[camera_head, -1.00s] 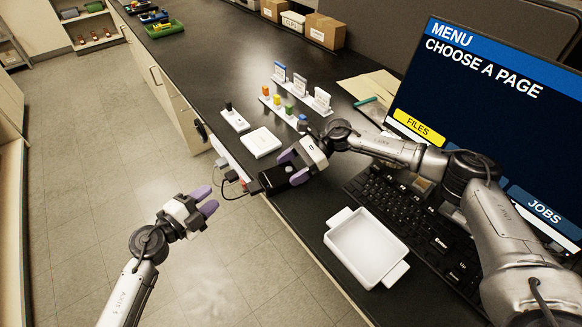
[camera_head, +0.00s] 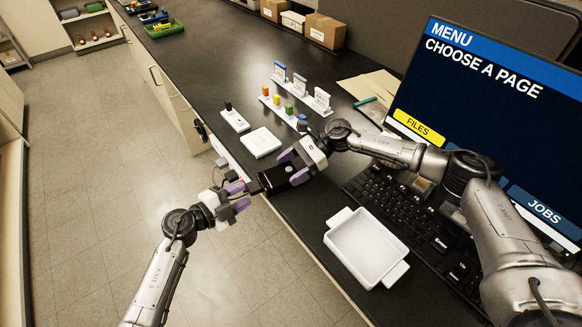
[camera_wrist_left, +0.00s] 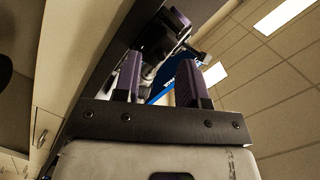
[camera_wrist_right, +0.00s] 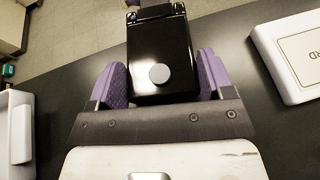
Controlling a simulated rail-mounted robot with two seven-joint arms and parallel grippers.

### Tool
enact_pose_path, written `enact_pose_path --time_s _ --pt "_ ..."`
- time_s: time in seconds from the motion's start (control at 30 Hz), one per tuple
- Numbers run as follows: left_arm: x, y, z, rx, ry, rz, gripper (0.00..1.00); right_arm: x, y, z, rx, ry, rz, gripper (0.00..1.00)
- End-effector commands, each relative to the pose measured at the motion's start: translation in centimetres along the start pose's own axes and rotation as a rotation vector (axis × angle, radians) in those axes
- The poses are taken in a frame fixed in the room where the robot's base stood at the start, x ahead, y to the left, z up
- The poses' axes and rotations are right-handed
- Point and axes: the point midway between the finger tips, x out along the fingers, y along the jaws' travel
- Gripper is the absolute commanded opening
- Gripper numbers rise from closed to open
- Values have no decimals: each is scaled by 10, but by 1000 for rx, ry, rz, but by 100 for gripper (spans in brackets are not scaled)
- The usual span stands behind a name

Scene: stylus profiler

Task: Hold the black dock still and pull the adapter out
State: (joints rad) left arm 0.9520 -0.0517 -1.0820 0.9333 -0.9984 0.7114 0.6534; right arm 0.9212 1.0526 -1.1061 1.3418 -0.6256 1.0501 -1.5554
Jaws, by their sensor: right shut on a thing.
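The black dock (camera_head: 275,181), with a round grey button, lies at the counter's front edge. My right gripper (camera_head: 294,168) is shut on it; in the right wrist view its purple fingers flank the dock (camera_wrist_right: 160,50). The small dark adapter (camera_head: 254,187) sits at the dock's left end, against it. It also shows at the top of the right wrist view (camera_wrist_right: 152,12). My left gripper (camera_head: 238,196) is open beside the adapter's outer end, off the counter edge. Its fingers stand apart in the left wrist view (camera_wrist_left: 160,80); whether the adapter is between them is unclear.
A white square box (camera_head: 260,142) and a small switch plate (camera_head: 234,120) lie left of the dock. A white tray (camera_head: 366,246) and the keyboard (camera_head: 425,220) are to the right. Coloured blocks on stands (camera_head: 290,108) are behind. Floor is free in front.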

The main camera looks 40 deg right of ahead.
Motion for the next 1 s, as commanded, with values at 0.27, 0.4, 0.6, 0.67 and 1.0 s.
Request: enact_pose_path --time_s 0.27,0.4,0.6,0.67,1.0 --pt "23 0 0 -2 1 -1 38 1 1 -3 4 5 3 17" --pt "28 0 0 -1 0 -1 38 1 1 -3 4 5 3 17" --pt "30 0 0 0 0 -1 38 1 1 -3 4 4 3 17" --pt "30 0 0 0 0 -1 38 1 1 -3 4 4 3 17" --pt "29 2 -1 0 1 0 38 1 1 -3 4 4 3 17"
